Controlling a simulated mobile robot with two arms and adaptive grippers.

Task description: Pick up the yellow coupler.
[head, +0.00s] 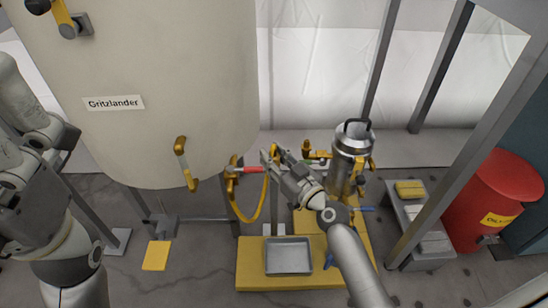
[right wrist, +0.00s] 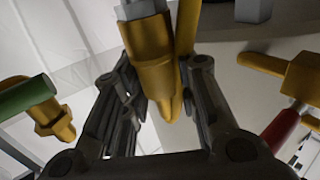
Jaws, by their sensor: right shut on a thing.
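The yellow coupler (right wrist: 155,72) shows in the right wrist view between the two dark fingers of my right gripper (right wrist: 166,80), with a grey metal piece at its upper end. In the head view my right gripper (head: 275,157) is beside the red-handled valve, at the top of the yellow hose loop (head: 262,208). It is shut on the coupler, which its fingers mostly hide there. I see only links of my left arm at the left edge; its gripper is not in view.
A large cream tank labelled Gritzlander (head: 150,70) fills the upper left. A red-handled valve (head: 245,169) is close to my right gripper. A steel canister (head: 350,155) stands right of it. A grey tray (head: 289,256) lies below on a yellow base (head: 250,272). A red drum (head: 495,200) stands at right.

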